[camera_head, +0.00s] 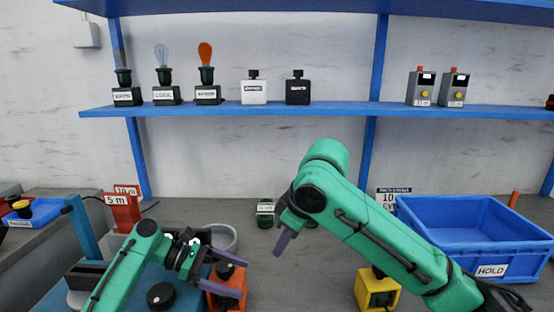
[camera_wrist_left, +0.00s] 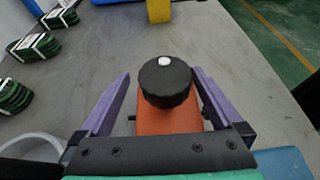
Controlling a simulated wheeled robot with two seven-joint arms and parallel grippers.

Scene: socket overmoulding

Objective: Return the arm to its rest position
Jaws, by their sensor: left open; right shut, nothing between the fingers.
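My left gripper (camera_head: 228,272) is low over the bench at the lower left, its purple fingers spread apart around an orange block (camera_head: 228,290). In the left wrist view the open left gripper (camera_wrist_left: 165,85) has one finger on each side of the orange block (camera_wrist_left: 168,119), which carries a black knob (camera_wrist_left: 166,82) with a white dot. I cannot tell whether the fingers touch the block. My right gripper (camera_head: 282,242) hangs over the middle of the bench, its fingers together and empty, pointing down. The right arm reaches in from the lower right.
A blue HOLD bin (camera_head: 480,235) stands at the right. A yellow block (camera_head: 377,290) is beside my right arm. A grey round container (camera_head: 222,237) is behind my left gripper. Small dark items (camera_head: 265,213) stand at the back. A blue shelf (camera_head: 330,110) holds labelled parts.

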